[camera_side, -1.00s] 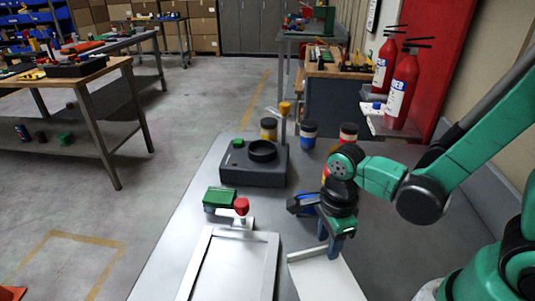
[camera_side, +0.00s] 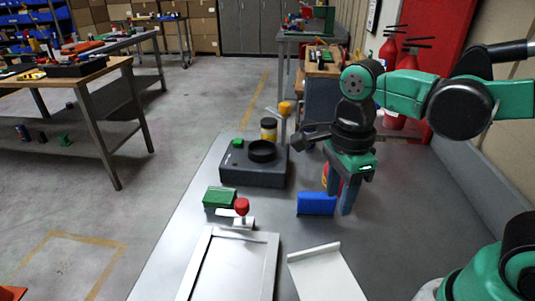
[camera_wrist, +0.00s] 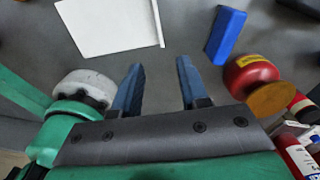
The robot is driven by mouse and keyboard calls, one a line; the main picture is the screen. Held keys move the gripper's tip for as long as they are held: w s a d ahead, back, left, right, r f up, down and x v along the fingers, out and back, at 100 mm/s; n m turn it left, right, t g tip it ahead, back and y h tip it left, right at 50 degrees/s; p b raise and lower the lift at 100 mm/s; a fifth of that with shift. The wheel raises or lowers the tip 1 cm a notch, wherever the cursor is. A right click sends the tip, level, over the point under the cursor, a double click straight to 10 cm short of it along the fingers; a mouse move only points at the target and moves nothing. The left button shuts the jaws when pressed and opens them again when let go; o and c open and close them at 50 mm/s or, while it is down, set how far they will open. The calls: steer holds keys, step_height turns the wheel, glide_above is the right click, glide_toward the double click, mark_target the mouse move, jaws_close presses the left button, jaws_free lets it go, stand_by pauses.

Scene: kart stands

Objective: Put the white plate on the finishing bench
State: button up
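The white plate (camera_side: 325,275), a flat sheet with a raised lip along one edge, lies on the grey table (camera_side: 395,225). It also shows in the wrist view (camera_wrist: 105,22), at the top left. My gripper (camera_side: 347,210) is above the table, beyond the plate in the side view and apart from it. In the wrist view its two blue fingers (camera_wrist: 160,65) are spread with nothing between them. Several benches are in view; I cannot tell which one is the finishing bench.
A blue block (camera_side: 316,203) lies beside my gripper, with a red can (camera_wrist: 250,75) nearby. A white frame (camera_side: 272,255) with a red-knobbed clamp (camera_side: 241,207), a green block (camera_side: 219,197) and a dark box with a ring (camera_side: 252,170) stand to the left. A wooden-topped bench (camera_side: 105,68) is farther left.

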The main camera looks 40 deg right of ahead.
steer(key=w+d+n+t, duration=0.1)
steer(key=n+t, duration=0.1)
steer(key=n, duration=0.5)
steer(key=w+d+n+t, duration=0.1)
steer(key=n+t, duration=0.1)
steer(key=n, duration=0.6)
steer(key=w+d+r+n+t, duration=0.1)
steer(key=n+t, duration=0.2)
steer(key=n, duration=0.4)
steer(key=shift+w+d, duration=0.25)
steer(key=shift+w, duration=0.05)
